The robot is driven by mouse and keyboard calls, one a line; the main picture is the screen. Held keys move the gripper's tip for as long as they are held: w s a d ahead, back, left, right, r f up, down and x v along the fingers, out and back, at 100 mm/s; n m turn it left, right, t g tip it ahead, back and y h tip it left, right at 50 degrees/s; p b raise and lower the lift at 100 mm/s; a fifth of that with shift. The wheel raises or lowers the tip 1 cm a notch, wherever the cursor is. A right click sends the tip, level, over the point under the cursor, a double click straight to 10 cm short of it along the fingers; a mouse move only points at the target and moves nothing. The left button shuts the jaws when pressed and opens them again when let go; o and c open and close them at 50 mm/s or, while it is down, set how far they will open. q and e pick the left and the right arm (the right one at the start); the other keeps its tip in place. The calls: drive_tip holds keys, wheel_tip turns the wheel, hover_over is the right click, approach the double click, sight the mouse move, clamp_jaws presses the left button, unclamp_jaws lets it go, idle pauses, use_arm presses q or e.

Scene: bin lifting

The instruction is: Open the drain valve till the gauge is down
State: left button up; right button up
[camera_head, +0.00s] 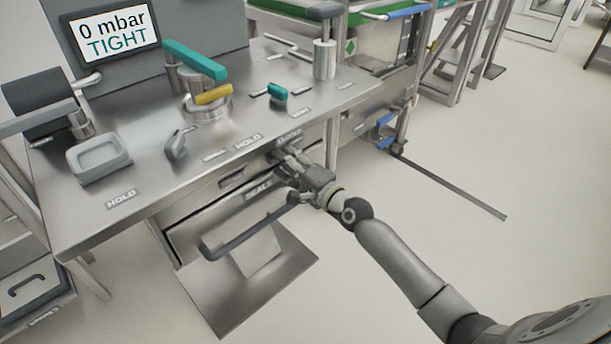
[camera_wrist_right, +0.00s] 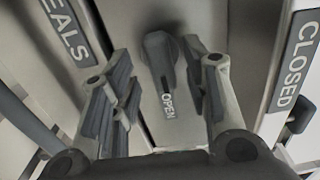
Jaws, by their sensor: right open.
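The gauge (camera_head: 113,33) is a screen at the back left of the bench and reads "0 mbar TIGHT". In the right wrist view a dark grey valve handle (camera_wrist_right: 157,52) sits between my fingers, its narrow end toward a label reading "OPEN" (camera_wrist_right: 168,104). A "CLOSED" label (camera_wrist_right: 294,62) is farther right. My right gripper (camera_head: 283,157) is at the bench's front edge; it also shows in the right wrist view (camera_wrist_right: 154,84). It is open, with fingers on either side of the handle; contact cannot be told. In the head view the gripper hides the handle. My left gripper is not in view.
The steel bench top (camera_head: 140,215) carries a teal lever (camera_head: 195,60), a yellow handle (camera_head: 214,95), a small teal knob (camera_head: 277,94) and a grey tray (camera_head: 98,157). A drawer with a dark bar handle (camera_head: 245,238) is just below my right gripper. The floor at right is largely clear.

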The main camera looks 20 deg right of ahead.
drive_tip(key=v, duration=0.8)
drive_tip(key=shift+s, duration=0.25)
drive_tip(key=shift+d+r, duration=0.1)
drive_tip(key=shift+d, duration=0.05)
